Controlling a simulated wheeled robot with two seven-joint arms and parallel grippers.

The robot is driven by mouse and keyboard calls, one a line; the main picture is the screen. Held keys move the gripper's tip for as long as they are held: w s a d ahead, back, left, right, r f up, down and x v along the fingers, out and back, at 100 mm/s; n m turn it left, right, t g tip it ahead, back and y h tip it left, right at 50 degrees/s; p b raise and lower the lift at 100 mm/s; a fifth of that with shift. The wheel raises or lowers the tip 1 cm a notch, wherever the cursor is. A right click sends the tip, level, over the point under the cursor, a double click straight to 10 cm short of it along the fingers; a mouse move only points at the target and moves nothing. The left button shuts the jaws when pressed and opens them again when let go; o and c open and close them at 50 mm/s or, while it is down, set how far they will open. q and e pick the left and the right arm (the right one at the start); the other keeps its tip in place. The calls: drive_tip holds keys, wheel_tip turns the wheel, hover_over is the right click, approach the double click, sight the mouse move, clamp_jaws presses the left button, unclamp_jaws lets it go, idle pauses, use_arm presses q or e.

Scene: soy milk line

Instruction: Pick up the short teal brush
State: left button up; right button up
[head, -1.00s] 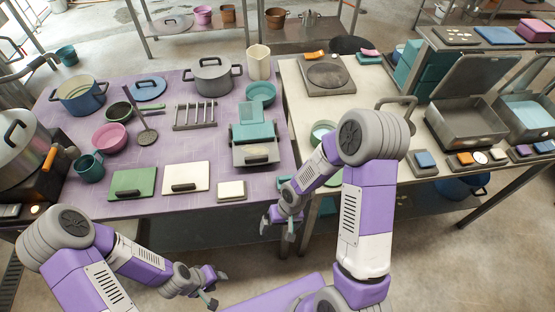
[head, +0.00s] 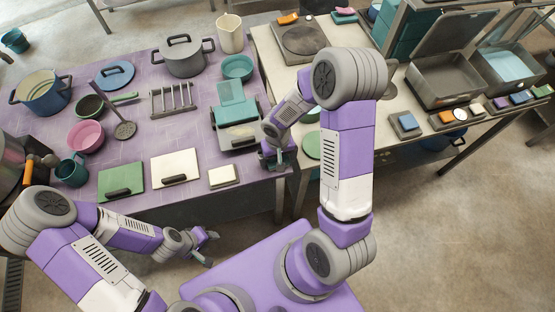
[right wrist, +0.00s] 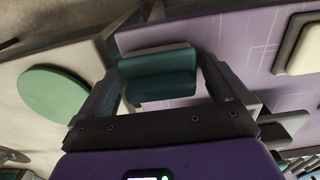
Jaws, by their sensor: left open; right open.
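The short teal brush (right wrist: 158,78), a teal block with a pale strip along its far edge, shows in the right wrist view at the purple table's edge. My right gripper (right wrist: 160,90) is open, with one finger on each side of the brush; I cannot tell whether they touch it. In the head view my right gripper (head: 278,160) is low at the table's right front corner and mostly hides the brush. My left gripper (head: 207,248) is open and empty, in front of the purple table.
The purple table (head: 140,130) holds a green board (head: 121,178), a white board (head: 175,167), a small cream block (head: 222,176) and a teal-and-grey device (head: 235,110). A green disc (right wrist: 52,92) lies on the pale table (head: 270,45) beside my right gripper.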

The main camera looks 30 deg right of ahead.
drive_tip(key=shift+s, duration=0.1)
drive_tip(key=shift+c, duration=0.2)
drive_tip(key=c, duration=0.9)
drive_tip(key=shift+c, duration=0.2)
wheel_tip(320, 180, up, 10)
drive_tip(key=shift+f+p, duration=0.1)
drive_tip(key=shift+p, duration=0.8)
